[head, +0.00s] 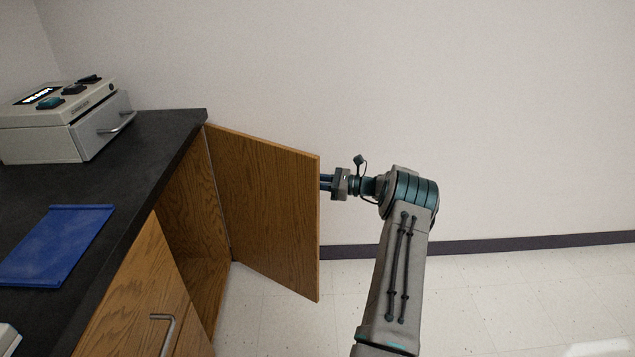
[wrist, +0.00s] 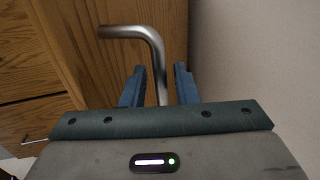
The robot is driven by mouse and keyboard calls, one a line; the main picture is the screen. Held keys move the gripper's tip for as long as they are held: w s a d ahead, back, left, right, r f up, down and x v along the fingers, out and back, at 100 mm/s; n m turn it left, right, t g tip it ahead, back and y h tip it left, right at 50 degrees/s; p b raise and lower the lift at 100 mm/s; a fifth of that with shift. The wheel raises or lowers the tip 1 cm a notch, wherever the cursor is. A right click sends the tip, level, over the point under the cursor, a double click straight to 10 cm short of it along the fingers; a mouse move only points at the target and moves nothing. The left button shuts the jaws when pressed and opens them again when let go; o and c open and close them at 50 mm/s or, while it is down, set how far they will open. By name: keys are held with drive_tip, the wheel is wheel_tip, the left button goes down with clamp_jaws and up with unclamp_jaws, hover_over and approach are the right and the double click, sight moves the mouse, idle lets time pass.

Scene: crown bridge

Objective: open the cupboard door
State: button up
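The wooden cupboard door (head: 265,205) stands wide open in the head view, swung out from the cupboard (head: 190,220), whose inside shows. My gripper (head: 326,183) is at the door's outer face, near its free edge; its fingertips are partly hidden behind that edge. In the wrist view, the bent metal door handle (wrist: 157,60) runs down between the two blue fingers of my gripper (wrist: 159,82). The fingers are apart, with a gap visible on each side of the bar. The handle is hidden in the head view.
A dark counter (head: 140,150) carries a grey device (head: 60,120) and a blue flat object (head: 60,245). A second closed front with a metal handle (head: 163,330) is nearer. A plain wall stands behind. The tiled floor (head: 500,290) at right is clear.

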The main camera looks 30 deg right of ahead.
drive_tip(key=p+v, duration=0.2)
drive_tip(key=v, duration=1.2)
